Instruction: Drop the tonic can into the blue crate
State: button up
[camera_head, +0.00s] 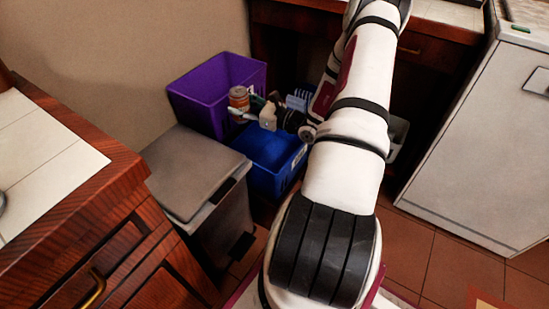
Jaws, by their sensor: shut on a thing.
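The tonic can (239,97), small with an orange-brown side and a pale top, is held upright in my gripper (243,111). My gripper is shut on it and reaches in from the right. The blue crate (270,168) stands on the floor, below and a little right of the can in the picture. The can appears in front of the purple crate (196,103); its exact height and which crate it is over cannot be told.
A grey lidded bin (196,165) stands left of the blue crate, in front of the purple crate. A wooden counter (120,210) is at the left, and a white appliance (475,140) at the right. Bare tiled floor (435,262) shows at the lower right.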

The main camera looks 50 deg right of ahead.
jog(key=s+d+f+m+h+b, duration=0.1)
jog(key=s+d+f+m+h, duration=0.2)
jog(key=d, duration=0.4)
jog(key=s+d+f+m+h+b, duration=0.1)
jog(key=s+d+f+h+b, duration=0.1)
jog(key=s+d+f+h, duration=0.3)
jog(key=f+b, duration=0.1)
jog(key=w+d+f+y+b, duration=0.1)
jog(key=f+b, duration=0.1)
jog(key=w+f+y+b, duration=0.1)
jog(key=f, duration=0.1)
jog(key=shift+d+f, duration=0.1)
jog(key=shift+d, duration=0.1)
jog(key=o, duration=1.3)
jog(key=s, duration=0.4)
jog(key=s+a, duration=0.1)
jog(key=s, duration=0.3)
jog(key=s+a, duration=0.1)
jog(key=s, duration=0.2)
jog(key=shift+s+a, duration=0.15)
jog(key=shift+s, duration=0.25)
jog(key=shift+s, duration=0.1)
